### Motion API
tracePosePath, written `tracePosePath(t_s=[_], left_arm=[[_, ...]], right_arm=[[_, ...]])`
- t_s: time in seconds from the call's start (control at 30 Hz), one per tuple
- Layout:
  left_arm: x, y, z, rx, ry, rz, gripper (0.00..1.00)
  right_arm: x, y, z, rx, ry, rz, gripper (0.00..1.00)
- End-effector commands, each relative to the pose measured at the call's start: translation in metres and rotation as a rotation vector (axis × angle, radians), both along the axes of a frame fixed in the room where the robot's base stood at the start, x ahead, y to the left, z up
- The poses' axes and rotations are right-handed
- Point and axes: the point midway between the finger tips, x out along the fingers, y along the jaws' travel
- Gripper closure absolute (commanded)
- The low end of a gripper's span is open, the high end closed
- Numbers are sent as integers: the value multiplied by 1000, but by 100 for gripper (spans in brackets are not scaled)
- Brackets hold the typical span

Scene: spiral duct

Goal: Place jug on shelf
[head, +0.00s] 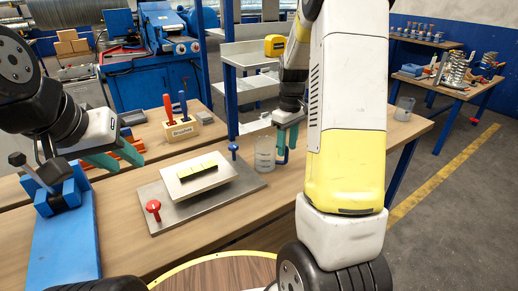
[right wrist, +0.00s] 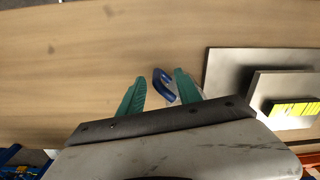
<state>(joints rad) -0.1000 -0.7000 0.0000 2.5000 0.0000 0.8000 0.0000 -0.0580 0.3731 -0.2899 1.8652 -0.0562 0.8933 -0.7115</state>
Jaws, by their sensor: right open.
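The jug (head: 265,154) is a clear container with a blue handle, standing on the wooden workbench right of the metal plate. My right gripper (head: 289,138) is open at the handle side of the jug, pointing down. In the right wrist view the blue handle (right wrist: 162,86) shows between the two green fingertips (right wrist: 158,88), with a gap to each finger. Most of the jug's body is hidden there by the gripper. A grey shelf unit (head: 250,55) with blue posts stands behind the bench. My left gripper (head: 118,155) is open and empty at the left.
A metal plate (head: 152,193) with a raised block, yellow strip and red and blue knobs lies left of the jug. A screwdriver holder (head: 181,131) stands behind it. A yellow item (head: 275,45) sits on the upper shelf. Another clear container (head: 404,109) stands at the bench's right.

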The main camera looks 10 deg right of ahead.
Motion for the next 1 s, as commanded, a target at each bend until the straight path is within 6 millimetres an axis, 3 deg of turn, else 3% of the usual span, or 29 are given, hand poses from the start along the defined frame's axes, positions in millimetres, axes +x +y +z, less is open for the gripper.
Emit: tracePosePath(t_s=[0.6, 0.87, 1.0], left_arm=[[0, 0, 0, 0, 0, 0, 65], [0, 0, 0, 0, 0, 0, 65], [0, 0, 0, 0, 0, 0, 65]], right_arm=[[6, -1, -69, 1, 2, 0, 59], [6, -1, -72, 1, -1, -1, 59], [6, -1, -71, 1, -1, -1, 85]])
